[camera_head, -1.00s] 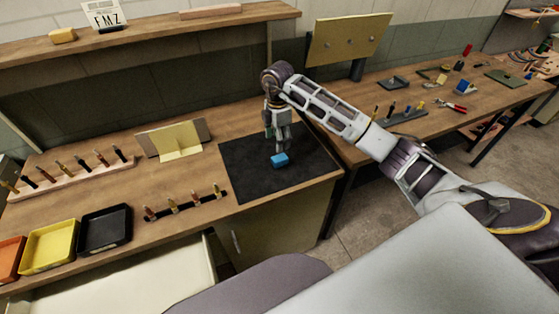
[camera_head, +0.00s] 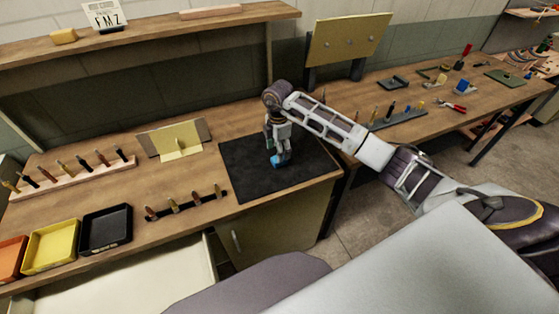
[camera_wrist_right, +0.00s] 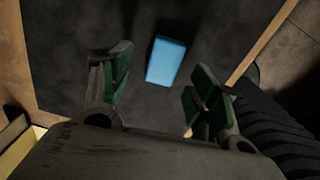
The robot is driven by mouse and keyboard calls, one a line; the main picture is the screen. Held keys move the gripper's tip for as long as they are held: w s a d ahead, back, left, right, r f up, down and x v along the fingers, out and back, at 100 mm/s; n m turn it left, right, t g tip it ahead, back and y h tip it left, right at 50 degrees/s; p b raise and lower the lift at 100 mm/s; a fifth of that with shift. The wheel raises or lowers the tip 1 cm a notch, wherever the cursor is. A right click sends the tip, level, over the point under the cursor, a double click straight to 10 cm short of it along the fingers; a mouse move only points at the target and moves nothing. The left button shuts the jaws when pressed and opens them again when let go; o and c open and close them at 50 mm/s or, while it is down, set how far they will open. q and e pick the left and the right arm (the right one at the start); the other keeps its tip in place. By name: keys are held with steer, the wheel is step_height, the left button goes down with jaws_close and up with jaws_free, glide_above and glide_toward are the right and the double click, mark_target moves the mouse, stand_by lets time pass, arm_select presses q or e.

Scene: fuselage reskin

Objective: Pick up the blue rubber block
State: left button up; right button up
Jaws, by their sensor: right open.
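The blue rubber block (camera_head: 281,160) lies on the black mat (camera_head: 245,178) on the workbench. In the right wrist view the block (camera_wrist_right: 166,61) is a light blue rectangle just beyond the fingertips, between their lines and somewhat nearer the middle. My right gripper (camera_head: 279,157) points down right over the block in the head view and partly covers it. In the right wrist view my right gripper (camera_wrist_right: 157,78) is open, with green-padded fingers apart and nothing between them. Whether a finger touches the block cannot be told. My left gripper is not in view.
Orange, yellow (camera_head: 50,246) and black (camera_head: 105,229) trays stand at the bench's front left. Racks of upright tools (camera_head: 187,205) and a yellow angled plate (camera_head: 177,141) stand left of the mat. A second bench with tools (camera_head: 400,118) is at the right.

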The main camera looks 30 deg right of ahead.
steer(key=shift+s+d+f, duration=0.1)
steer(key=shift+s+f, duration=0.1)
steer(key=shift+f, duration=0.6)
steer(key=shift+f+p, duration=0.45)
steer(key=shift+f, duration=1.05)
steer(key=shift+c, duration=0.4)
steer(key=c, duration=1)
steer(key=shift+r, duration=0.15)
steer(key=shift+c, duration=0.2)
steer(key=shift+r+b, duration=0.7)
steer(key=shift+r, duration=4.2)
